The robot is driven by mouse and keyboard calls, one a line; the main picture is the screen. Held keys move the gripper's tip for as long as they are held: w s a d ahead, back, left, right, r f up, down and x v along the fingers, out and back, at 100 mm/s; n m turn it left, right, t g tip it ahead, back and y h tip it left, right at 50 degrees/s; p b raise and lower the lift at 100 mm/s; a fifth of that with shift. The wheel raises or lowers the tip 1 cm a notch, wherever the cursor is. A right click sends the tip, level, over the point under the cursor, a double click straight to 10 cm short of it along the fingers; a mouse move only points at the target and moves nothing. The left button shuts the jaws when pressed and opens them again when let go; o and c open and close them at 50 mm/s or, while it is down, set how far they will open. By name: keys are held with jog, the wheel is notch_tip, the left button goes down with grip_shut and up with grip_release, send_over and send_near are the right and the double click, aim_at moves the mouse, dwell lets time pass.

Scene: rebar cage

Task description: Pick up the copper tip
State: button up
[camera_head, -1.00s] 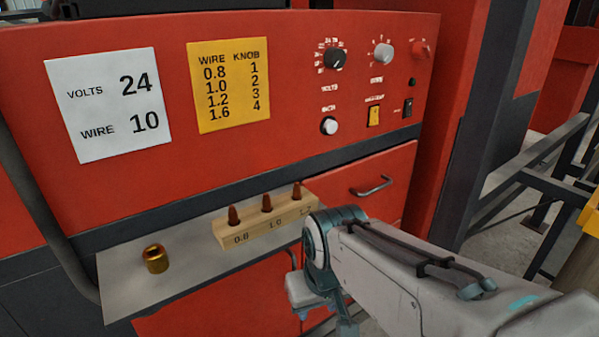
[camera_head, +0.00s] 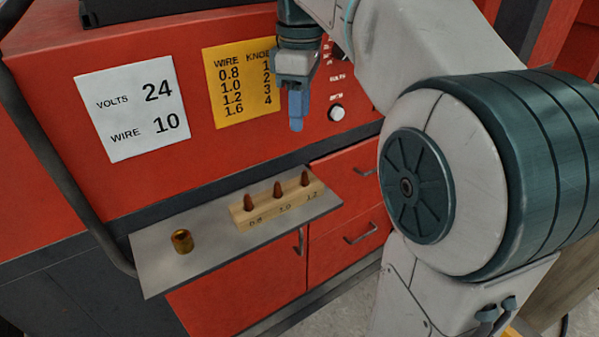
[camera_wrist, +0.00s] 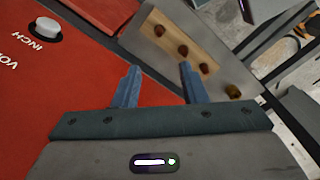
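Three copper tips stand upright in a wooden block (camera_head: 262,224) on the shelf: one at 0.8 (camera_head: 249,203), one at 1.0 (camera_head: 278,193), one at 1.2 (camera_head: 305,180). In the wrist view the three tips show as dark dots, 1.2 (camera_wrist: 159,30), 1.0 (camera_wrist: 183,50) and 0.8 (camera_wrist: 204,68), ahead of the fingers. My gripper (camera_head: 296,122) points down, above the block, in front of the panel. In the wrist view my gripper (camera_wrist: 158,67) is open, with nothing between its fingers.
A brass cup (camera_head: 182,241) stands on the grey shelf (camera_head: 160,268), left of the block. Behind is the red panel with a white card (camera_head: 133,110) reading VOLTS 24, WIRE 10, a yellow wire/knob chart (camera_head: 228,100) and a white knob (camera_head: 337,113). Drawer handles (camera_head: 361,232) are below.

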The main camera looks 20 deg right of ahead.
send_over(304, 171)
notch_tip(304, 171, down, 8)
notch_tip(304, 171, down, 5)
jog(key=shift+r+p, duration=0.15)
jog(key=shift+p, duration=0.35)
jog(key=shift+f, duration=0.45)
grip_shut()
